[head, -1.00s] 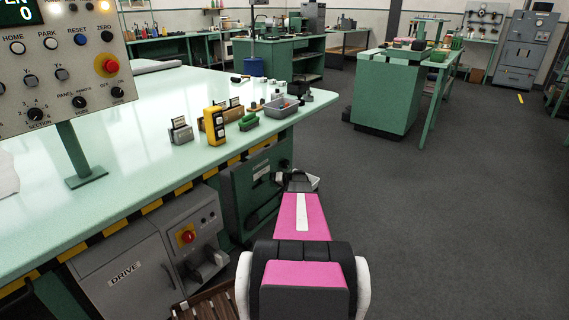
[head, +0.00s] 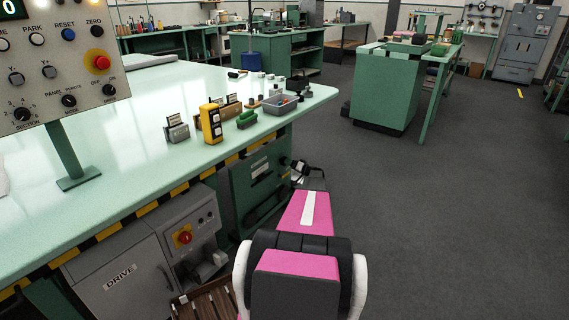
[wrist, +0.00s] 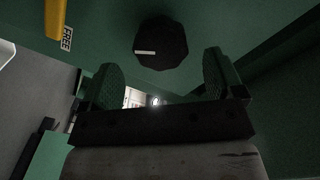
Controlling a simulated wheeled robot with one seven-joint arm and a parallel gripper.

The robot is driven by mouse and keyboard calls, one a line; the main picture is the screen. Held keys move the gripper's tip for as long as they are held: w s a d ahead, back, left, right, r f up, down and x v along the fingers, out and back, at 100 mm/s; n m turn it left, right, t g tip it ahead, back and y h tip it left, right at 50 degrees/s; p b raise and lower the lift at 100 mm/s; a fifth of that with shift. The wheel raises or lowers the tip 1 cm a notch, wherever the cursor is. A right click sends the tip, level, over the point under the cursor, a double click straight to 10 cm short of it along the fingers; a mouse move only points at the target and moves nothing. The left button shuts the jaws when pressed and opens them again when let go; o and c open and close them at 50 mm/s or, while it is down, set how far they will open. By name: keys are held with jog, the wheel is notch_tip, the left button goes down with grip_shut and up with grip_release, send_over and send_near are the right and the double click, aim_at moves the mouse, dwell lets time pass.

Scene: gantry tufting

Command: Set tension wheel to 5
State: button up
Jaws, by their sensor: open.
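A dark, many-sided knob (wrist: 161,43) with a white pointer line, which looks like the tension wheel, sits on a green panel in the wrist view. Its pointer aims to the left. No number 5 can be read around it. My gripper (wrist: 162,78) is open, its two green-padded fingers on either side below the knob. The knob is apart from the fingers, and nothing is between them. In the head view my gripper (head: 308,172) is beside the green cabinet at the table's end, partly hidden by my pink arm.
A label reading FREE (wrist: 67,38) and a yellow part (wrist: 57,15) show at the wrist view's upper left. The green-topped table (head: 140,120) carries a yellow handheld unit (head: 211,123) and a grey bin (head: 280,104). Open floor (head: 430,220) lies to the right.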

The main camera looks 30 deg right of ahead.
aim_at(283, 161)
jog(key=x, duration=0.5)
jog(key=c, duration=0.9)
jog(key=shift+m, duration=0.3)
